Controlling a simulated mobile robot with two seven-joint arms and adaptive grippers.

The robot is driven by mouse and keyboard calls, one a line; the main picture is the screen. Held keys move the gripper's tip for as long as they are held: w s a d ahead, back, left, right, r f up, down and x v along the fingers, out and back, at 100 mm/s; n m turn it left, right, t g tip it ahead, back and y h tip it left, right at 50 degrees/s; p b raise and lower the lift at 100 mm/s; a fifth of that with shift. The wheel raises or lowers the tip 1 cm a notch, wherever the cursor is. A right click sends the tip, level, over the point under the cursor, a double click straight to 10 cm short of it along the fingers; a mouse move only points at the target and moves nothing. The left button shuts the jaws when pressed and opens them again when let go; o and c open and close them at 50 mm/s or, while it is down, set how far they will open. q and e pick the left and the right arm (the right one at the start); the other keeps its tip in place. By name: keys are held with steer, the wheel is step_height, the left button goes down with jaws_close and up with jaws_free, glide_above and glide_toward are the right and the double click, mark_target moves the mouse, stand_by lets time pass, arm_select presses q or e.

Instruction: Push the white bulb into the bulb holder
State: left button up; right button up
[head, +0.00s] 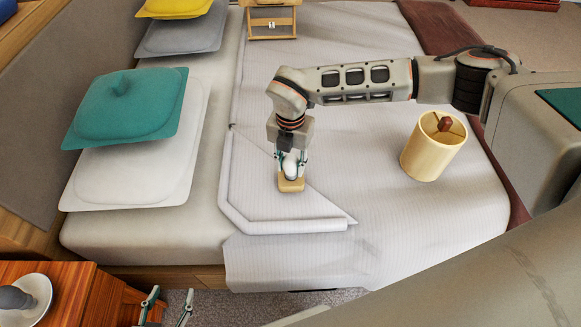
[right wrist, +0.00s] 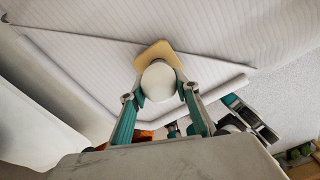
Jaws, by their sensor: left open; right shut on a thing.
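The white bulb (head: 290,168) is between the fingers of my right gripper (head: 289,163), which is shut on it. The bulb holder (head: 291,185), a small tan block, sits on the bed cover directly below the bulb. The contact between bulb and holder is hidden, so I cannot tell how deep the bulb sits. My left gripper (head: 168,306) is open and empty at the bottom edge of the head view, beside the wooden cabinet.
Cushions, including a teal one (head: 126,105), lie on the left. A small wooden stand (head: 271,22) is at the back. The cover around the holder is clear.

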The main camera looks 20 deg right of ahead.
mark_target(291, 158)
steer(key=shift+r+p, duration=0.4)
steer(key=shift+r, duration=0.4)
steer(key=shift+r+p, duration=1)
steer(key=shift+r, duration=0.55)
arm_select(q)
step_height(291, 158, up, 6)
steer(key=w+t, duration=0.1)
steer(key=w, duration=0.1)
steer(key=shift+w+f, duration=0.2)
steer(key=shift+f, duration=0.05)
